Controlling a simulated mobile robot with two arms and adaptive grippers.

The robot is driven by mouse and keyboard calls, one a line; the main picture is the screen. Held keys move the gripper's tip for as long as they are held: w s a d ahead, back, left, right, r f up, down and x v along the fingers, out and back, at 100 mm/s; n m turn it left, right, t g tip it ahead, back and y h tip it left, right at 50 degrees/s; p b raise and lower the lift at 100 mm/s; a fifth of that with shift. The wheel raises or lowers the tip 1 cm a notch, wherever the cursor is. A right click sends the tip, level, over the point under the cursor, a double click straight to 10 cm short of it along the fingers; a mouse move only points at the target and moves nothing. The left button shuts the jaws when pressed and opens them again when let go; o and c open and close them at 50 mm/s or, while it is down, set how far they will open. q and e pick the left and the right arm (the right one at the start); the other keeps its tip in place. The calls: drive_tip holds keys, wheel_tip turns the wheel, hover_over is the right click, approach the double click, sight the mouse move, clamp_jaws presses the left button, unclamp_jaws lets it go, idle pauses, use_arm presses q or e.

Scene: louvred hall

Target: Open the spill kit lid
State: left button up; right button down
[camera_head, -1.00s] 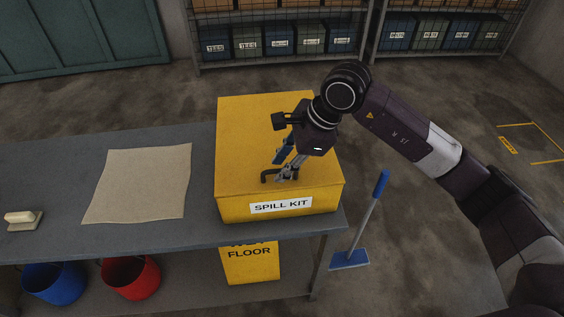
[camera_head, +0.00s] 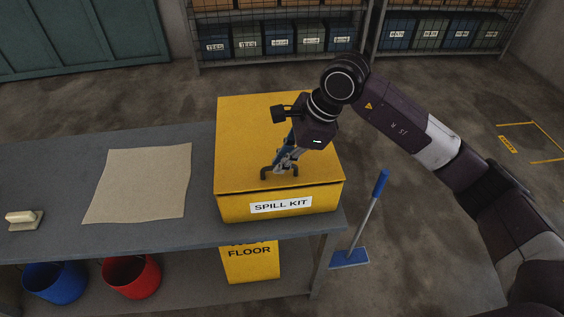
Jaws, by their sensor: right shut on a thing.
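The spill kit (camera_head: 240,207) is a yellow box with a white "SPILL KIT" label on its front, standing at the right end of the grey table. Its flat yellow lid (camera_head: 241,130) has a dark handle (camera_head: 265,174) near the front edge. The lid's front edge looks only very slightly raised, and no inside shows. My right gripper (camera_head: 283,168) reaches down over the lid and is shut on the handle, with its fingers partly hiding it. My left gripper is not in view.
A beige cloth (camera_head: 138,184) and a pale brush-like block (camera_head: 23,219) lie on the table (camera_head: 70,165). A blue bucket (camera_head: 54,283), a red bucket (camera_head: 132,278) and a yellow floor sign (camera_head: 250,266) are below. A blue-handled tool (camera_head: 366,218) stands to the right.

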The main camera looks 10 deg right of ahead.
drive_tip(key=w+r+p, duration=0.3)
drive_tip(key=w+r, duration=0.2)
drive_tip(key=r, duration=0.5)
drive_tip(key=w+r+p, duration=0.4)
drive_tip(key=r, duration=0.5)
drive_tip(key=shift+w+r+g, duration=0.4)
drive_tip(key=shift+d, duration=0.15)
drive_tip(key=c, duration=2.3)
unclamp_jaws()
drive_tip(key=shift+f, duration=0.1)
drive_tip(key=shift+o, duration=1.1)
drive_tip(key=shift+w+f, duration=0.1)
drive_tip(key=shift+w, duration=0.15)
drive_tip(key=shift+o, duration=0.2)
drive_tip(key=shift+w+f, duration=0.1)
drive_tip(key=shift+w, duration=0.2)
drive_tip(key=shift+s, duration=0.15)
